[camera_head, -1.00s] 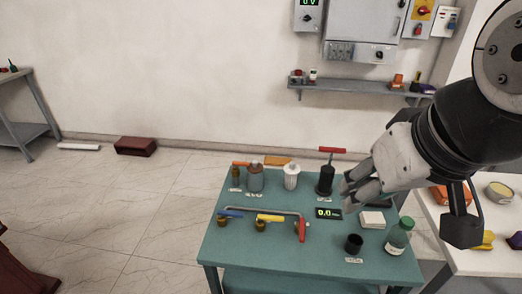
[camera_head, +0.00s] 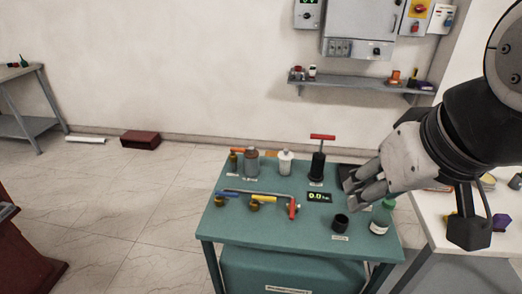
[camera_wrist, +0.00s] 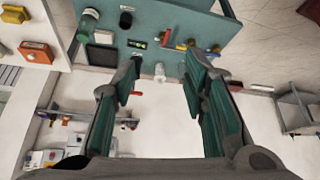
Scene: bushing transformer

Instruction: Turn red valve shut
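The red valve handle (camera_head: 294,209) is at the right end of a pipe with valves on the teal table (camera_head: 225,228). It points toward the table's front. Beside it are a yellow valve handle (camera_head: 258,206) and a blue one (camera_head: 227,193). My gripper (camera_head: 352,186) is above the table's right side, to the right of the red handle and apart from it. In the wrist view my gripper (camera_wrist: 162,72) is open and empty between its fingers. There the red handle (camera_wrist: 166,37) shows small, beyond the fingertips.
A black pump with a red T-handle (camera_head: 322,138) stands at the back of the table. A small display (camera_head: 318,197), a black cup (camera_head: 340,222) and a green bottle (camera_head: 382,216) are near my gripper. A white table (camera_head: 430,222) stands at right.

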